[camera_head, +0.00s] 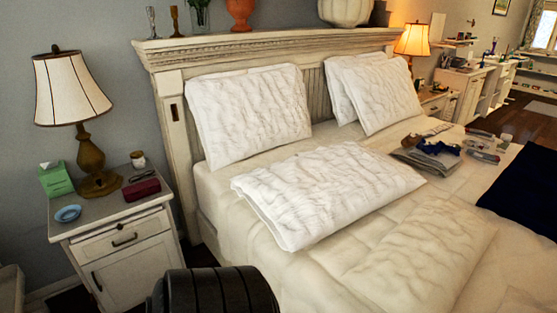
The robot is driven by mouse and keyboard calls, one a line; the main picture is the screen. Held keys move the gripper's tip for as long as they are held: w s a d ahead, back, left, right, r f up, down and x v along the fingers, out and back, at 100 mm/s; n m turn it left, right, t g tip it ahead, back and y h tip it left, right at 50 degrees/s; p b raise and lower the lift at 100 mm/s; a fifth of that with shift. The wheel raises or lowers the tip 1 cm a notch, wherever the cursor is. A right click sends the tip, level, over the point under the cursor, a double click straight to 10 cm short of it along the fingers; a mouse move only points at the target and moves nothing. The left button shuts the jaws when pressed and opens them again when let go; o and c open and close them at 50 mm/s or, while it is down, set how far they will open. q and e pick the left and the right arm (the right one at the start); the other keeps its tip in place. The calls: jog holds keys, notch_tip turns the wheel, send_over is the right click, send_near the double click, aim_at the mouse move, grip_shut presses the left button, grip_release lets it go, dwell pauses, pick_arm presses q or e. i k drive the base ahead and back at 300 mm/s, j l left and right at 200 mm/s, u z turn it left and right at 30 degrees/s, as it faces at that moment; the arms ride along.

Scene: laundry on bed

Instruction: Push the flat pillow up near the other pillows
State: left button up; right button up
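A white pillow (328,190) lies flat on the bed (225,188), a little in front of the upright pillows. One white pillow (250,115) leans on the headboard at the left. Two more lean together at the right, a front one (378,92) and one partly hidden behind it (340,88). A beige pillow-like shape (415,255) lies nearer on the bed; I cannot tell whether it is a pillow or part of the cover. Neither gripper shows; a black ribbed part of my body is at the bottom edge.
A nightstand (125,235) with a lamp (75,100), tissue box (55,180) and small items stands left of the bed. Folded clothes (428,160) and small objects lie on the bed's far right, near a dark blue cloth (522,190). The headboard (168,90) bounds the bed's back.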

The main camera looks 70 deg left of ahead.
aim_at(303, 200)
jog(key=u, duration=1.9)
